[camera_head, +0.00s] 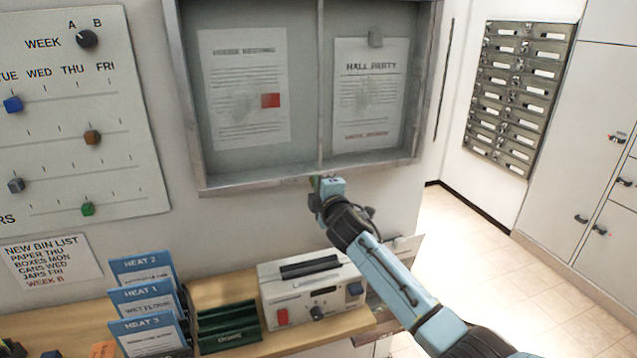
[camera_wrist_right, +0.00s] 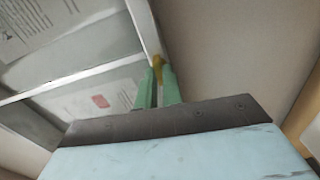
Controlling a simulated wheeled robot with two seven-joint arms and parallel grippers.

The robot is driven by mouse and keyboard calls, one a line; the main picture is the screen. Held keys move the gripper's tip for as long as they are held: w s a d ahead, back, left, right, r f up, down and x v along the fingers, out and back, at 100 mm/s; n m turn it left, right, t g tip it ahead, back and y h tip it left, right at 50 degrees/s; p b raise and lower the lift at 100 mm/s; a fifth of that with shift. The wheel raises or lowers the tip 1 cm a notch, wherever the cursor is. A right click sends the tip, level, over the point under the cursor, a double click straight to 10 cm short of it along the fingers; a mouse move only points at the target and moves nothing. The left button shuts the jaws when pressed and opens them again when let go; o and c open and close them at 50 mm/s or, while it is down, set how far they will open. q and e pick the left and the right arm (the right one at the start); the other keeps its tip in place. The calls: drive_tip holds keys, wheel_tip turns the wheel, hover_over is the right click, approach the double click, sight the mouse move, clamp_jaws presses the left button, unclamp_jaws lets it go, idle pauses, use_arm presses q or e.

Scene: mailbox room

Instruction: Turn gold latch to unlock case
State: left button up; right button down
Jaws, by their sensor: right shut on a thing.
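The wall case (camera_head: 312,182) is a grey-framed glass notice case with two panes, and its frame crosses the left of the right wrist view (camera_wrist_right: 75,80). The gold latch (camera_wrist_right: 157,62) shows in the right wrist view at the edge of the frame. My right gripper (camera_head: 319,184) is at the middle of the case's lower edge. Its green fingers (camera_wrist_right: 158,82) are shut on the gold latch. In the head view the gripper hides the latch. Both panes look closed. My left gripper is not in view.
A white box with knobs (camera_head: 318,292) stands on the wooden shelf (camera_head: 222,291) below my right arm. Blue cards (camera_head: 147,309) and a green tray (camera_head: 229,328) are left of it. A slider board (camera_head: 70,120) hangs at left. Open floor (camera_head: 480,250) lies at right.

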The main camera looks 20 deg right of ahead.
drive_tip(key=shift+n, duration=0.5)
drive_tip(key=c, duration=1.5)
unclamp_jaws()
drive_tip(key=shift+c, duration=0.2)
drive_tip(key=shift+s, duration=0.1)
drive_tip(key=s, duration=1.3)
drive_tip(key=shift+d, duration=0.25)
drive_tip(key=shift+s, duration=0.1)
